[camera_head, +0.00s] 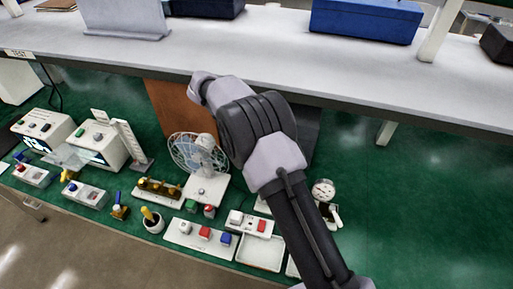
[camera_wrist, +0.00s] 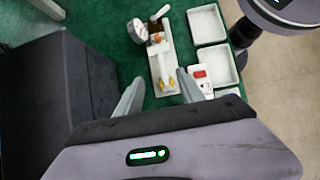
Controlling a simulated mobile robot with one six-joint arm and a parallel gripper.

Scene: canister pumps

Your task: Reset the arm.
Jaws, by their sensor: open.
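My gripper (camera_wrist: 158,90) shows in the wrist view with its two grey fingers apart and nothing between them. Beyond the fingers is a narrow white base (camera_wrist: 162,58) with yellow-tipped parts at its near end. A round dial gauge (camera_wrist: 137,31) stands at its far left and also shows in the head view (camera_head: 322,189). My arm (camera_head: 270,145) crosses the middle of the head view and hides part of the bench behind it. My gripper cannot be made out in the head view.
Two white trays (camera_wrist: 206,24) lie right of the base. A fan (camera_head: 198,155), a board with red and blue blocks (camera_head: 200,239) and several switch boxes stand left of my arm. A raised shelf (camera_head: 270,55) runs behind, with a blue box (camera_head: 366,18). The green bench right of the gauge is clear.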

